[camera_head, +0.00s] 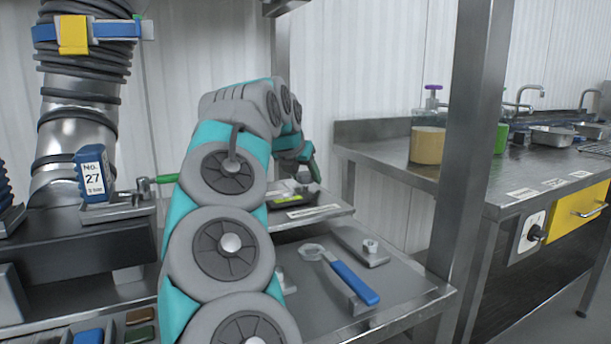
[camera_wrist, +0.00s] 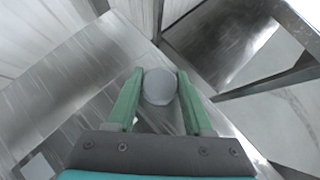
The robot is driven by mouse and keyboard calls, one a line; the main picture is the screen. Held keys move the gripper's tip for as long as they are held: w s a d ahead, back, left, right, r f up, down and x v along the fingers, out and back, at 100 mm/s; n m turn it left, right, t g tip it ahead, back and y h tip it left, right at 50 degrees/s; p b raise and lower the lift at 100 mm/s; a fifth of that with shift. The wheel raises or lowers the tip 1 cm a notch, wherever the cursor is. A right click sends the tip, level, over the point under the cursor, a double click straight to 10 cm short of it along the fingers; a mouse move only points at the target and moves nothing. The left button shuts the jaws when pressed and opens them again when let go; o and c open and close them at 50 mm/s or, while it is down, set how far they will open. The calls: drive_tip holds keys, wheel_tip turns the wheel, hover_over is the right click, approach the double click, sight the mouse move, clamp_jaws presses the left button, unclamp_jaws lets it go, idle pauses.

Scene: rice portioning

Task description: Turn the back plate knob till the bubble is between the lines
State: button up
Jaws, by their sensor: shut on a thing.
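My gripper (camera_head: 312,170) reaches over the back of the metal shelf at the middle of the head view. In the wrist view, its green fingers (camera_wrist: 159,76) are shut on a round grey knob (camera_wrist: 159,90), one finger on each side. In the head view, my arm and gripper hide the knob. A dark plate-like device (camera_head: 310,207) with a small yellow-green vial (camera_head: 290,200) lies on the shelf just below my gripper. The bubble and its lines are too small to make out.
A blue-handled wrench (camera_head: 352,282) and a metal block with a nut (camera_head: 364,247) lie on the lower shelf. A steel post (camera_head: 478,130) stands to the right.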

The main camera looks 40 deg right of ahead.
clamp_jaws()
drive_tip(key=shift+n, duration=0.3)
drive_tip(key=n+t+y, duration=0.1)
drive_tip(key=n, duration=0.1)
drive_tip(key=n+t+y, duration=0.2)
drive_tip(key=n, duration=0.1)
drive_tip(key=n+y+b, duration=0.1)
drive_tip(key=n, duration=0.1)
drive_tip(key=n+t+y+b, duration=0.1)
drive_tip(key=n+y, duration=0.1)
drive_tip(key=shift+d+f+n, duration=0.1)
drive_tip(key=shift+n, duration=0.2)
drive_tip(key=shift+n+t+y+b, duration=0.3)
drive_tip(key=shift+n+y+b, duration=0.15)
drive_tip(key=shift+n+y, duration=0.6)
drive_tip(key=shift+n, duration=0.25)
drive_tip(key=o, duration=1.1)
unclamp_jaws()
